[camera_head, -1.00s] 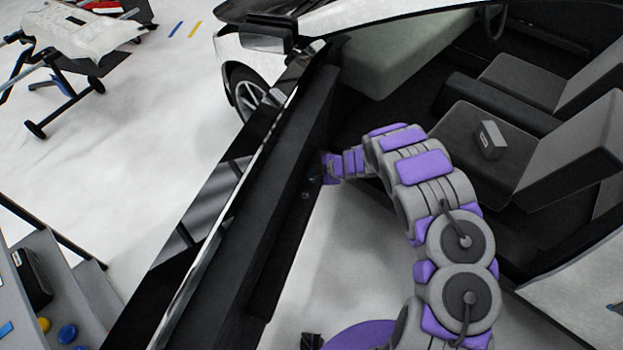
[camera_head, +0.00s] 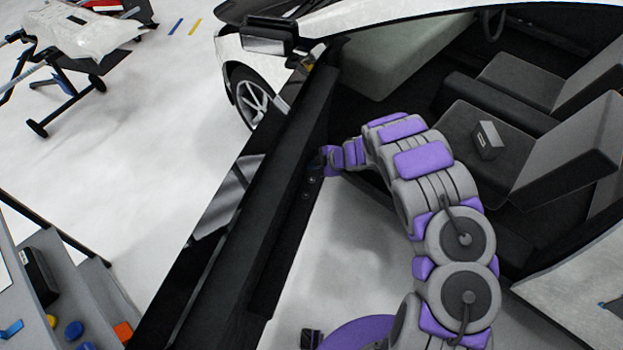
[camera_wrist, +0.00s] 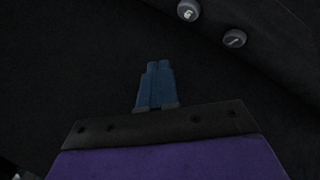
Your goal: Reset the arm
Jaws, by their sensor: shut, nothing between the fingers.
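My gripper (camera_head: 324,160) is at the inner side of the open car door (camera_head: 262,235), by the panel's edge. In the wrist view its two blue fingers (camera_wrist: 159,66) are side by side and shut, with nothing between them. They face a dark surface that fills the view, and I cannot tell whether they touch it. Two small round grey knobs (camera_wrist: 188,10) (camera_wrist: 234,39) sit on that surface, ahead and to the right of the fingertips. My purple and grey arm curves up from the bottom and over to the door.
The side mirror (camera_head: 268,38) and front wheel (camera_head: 247,97) are beyond the door. A grey cart (camera_head: 75,275) stands at lower left. Floor (camera_head: 165,140) is clear between cart and car.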

